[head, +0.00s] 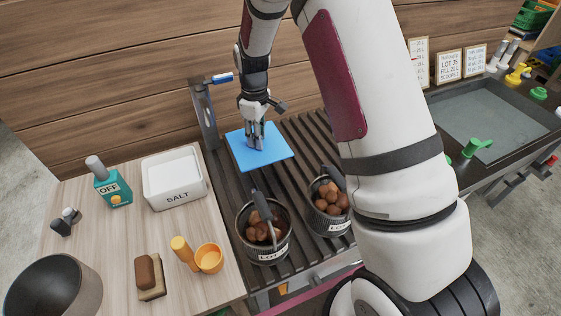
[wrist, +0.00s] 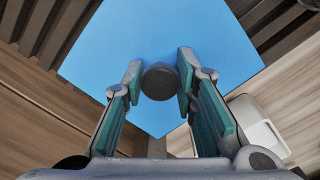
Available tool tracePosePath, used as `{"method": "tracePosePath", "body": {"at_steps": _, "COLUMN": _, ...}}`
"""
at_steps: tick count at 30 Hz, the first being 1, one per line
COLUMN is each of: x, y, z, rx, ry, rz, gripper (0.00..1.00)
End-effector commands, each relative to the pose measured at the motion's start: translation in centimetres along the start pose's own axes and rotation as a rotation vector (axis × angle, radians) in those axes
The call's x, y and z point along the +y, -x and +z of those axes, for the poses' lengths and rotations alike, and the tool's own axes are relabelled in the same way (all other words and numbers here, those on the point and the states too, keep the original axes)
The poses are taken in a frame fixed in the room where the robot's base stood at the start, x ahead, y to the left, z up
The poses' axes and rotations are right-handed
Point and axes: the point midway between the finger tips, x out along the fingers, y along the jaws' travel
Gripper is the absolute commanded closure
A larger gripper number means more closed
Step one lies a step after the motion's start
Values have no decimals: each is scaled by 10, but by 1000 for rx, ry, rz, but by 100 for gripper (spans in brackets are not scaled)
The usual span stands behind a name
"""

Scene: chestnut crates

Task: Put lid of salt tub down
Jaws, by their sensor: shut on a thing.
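The lid is a flat blue square (head: 275,153) with a dark round knob, over the dark slatted rack in the head view. It fills the upper middle of the wrist view (wrist: 210,45). My gripper (head: 255,143) points down at the lid, its fingers closed on the knob (wrist: 160,80). I cannot tell whether the lid touches the slats or hangs just above them. The salt tub (head: 180,198) is white, square and open, labelled SALT, on the wooden table left of the rack. Part of it shows at the lower right in the wrist view (wrist: 258,130).
Two dark pails of chestnuts (head: 265,250) (head: 327,221) stand on the slatted rack (head: 218,200) in front of the lid. A post with a blue handle (head: 221,78) rises behind it. A teal OFF box (head: 112,188), orange cup (head: 209,258) and brush (head: 150,276) are on the table.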

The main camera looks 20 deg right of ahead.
Motion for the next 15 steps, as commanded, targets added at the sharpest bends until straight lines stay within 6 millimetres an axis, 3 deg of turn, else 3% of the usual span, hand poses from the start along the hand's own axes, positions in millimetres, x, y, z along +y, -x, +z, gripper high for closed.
{"method": "tracePosePath", "body": {"at_steps": 3, "x": -1, "y": -21, "z": 1, "rx": -3, "ry": 0, "rz": -3, "gripper": 100}}
{"method": "tracePosePath", "body": {"at_steps": 15, "x": -1, "y": -61, "z": 1, "rx": -2, "ry": -1, "rz": -2, "gripper": 100}}
